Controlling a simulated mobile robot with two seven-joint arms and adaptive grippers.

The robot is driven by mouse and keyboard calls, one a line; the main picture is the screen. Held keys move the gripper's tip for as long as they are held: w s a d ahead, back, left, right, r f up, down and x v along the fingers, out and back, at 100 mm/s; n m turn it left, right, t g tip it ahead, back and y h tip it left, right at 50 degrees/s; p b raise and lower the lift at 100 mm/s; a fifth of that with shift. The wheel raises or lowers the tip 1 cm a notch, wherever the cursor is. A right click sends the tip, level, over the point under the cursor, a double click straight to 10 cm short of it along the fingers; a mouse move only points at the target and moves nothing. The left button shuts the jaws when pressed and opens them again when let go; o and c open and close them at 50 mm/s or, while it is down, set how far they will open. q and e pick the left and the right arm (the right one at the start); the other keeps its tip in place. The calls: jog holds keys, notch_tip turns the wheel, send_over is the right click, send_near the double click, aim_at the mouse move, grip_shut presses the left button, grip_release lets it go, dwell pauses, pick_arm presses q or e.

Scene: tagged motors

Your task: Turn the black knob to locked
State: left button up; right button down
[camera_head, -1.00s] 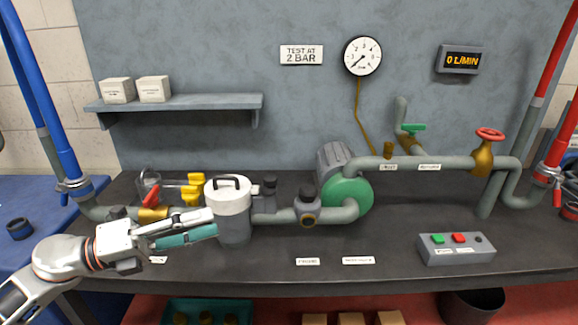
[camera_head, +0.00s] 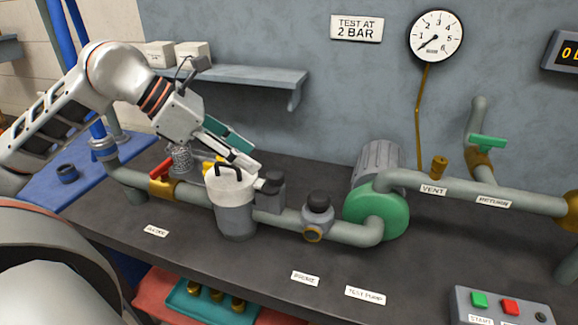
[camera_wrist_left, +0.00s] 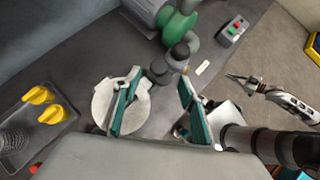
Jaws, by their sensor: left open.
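A black knob (camera_head: 272,180) tops a grey box on the pipe, just right of the white-lidded canister (camera_head: 232,185). A second dark knob (camera_head: 318,200) tops the round fitting further right. I cannot tell which one the task means. My left gripper (camera_head: 248,160) is open above the canister lid, close to the first knob, pointing down and right. In the left wrist view that knob (camera_wrist_left: 160,72) shows between the open fingers, with the second knob (camera_wrist_left: 180,50) just beyond. I cannot see contact. My right gripper (camera_wrist_left: 235,79) shows at the right, too small to judge.
A red-handled valve (camera_head: 162,168) is on the pipe to the left. Yellow objects (camera_wrist_left: 45,104) lie in a tray behind the canister. The green pump (camera_head: 380,213) and button box (camera_head: 500,308) are to the right.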

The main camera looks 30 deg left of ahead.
aim_at(274, 173)
pick_arm(q)
jog(key=shift+p+x, duration=0.4)
jog(key=shift+x, duration=3.35)
jog(key=shift+f, duration=0.1)
jog(key=c, duration=1.1)
